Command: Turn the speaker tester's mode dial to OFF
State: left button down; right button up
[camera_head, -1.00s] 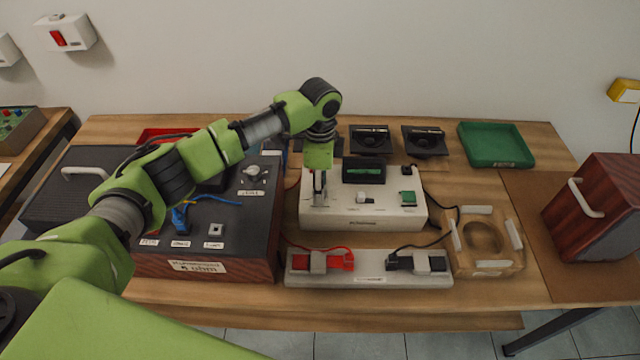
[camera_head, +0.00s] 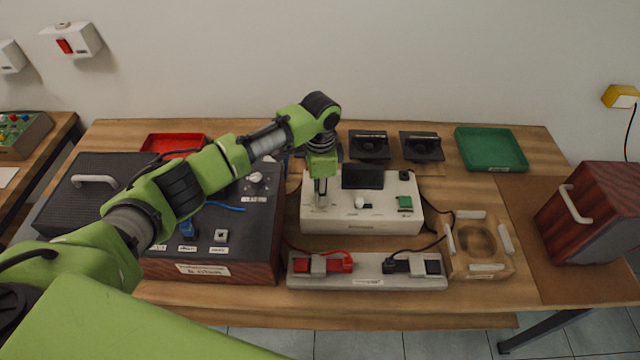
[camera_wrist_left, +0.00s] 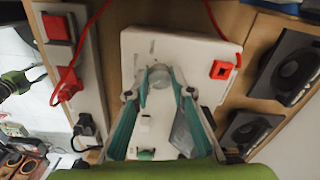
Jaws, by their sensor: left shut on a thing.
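The speaker tester (camera_head: 345,222) is a white box at the middle of the table. It has a dark screen (camera_head: 362,176), a small white knob (camera_head: 360,203) and a green button (camera_head: 404,203). My left gripper (camera_head: 321,200) points down onto the left part of its top panel. In the left wrist view my left gripper (camera_wrist_left: 159,80) has its teal fingers closed around a round, pale dial (camera_wrist_left: 158,76). The dial's markings are too small or hidden to read. The tester's dark screen also shows there (camera_wrist_left: 185,136).
Black speaker drivers (camera_head: 369,145), a green tray (camera_head: 490,149) and a wooden fixture (camera_head: 480,250) are nearby. Cables run around the tester.

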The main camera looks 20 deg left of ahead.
pick_arm(q)
jog(key=n+p, duration=0.3)
jog(key=shift+r, duration=0.25)
jog(key=shift+f+n+p, duration=0.15)
jog(key=shift+n+p, duration=1.1)
jog(key=shift+n, duration=0.25)
jog(key=c, duration=1.8)
grip_release()
jog(key=shift+o, duration=0.2)
notch_tip(320, 180, up, 12)
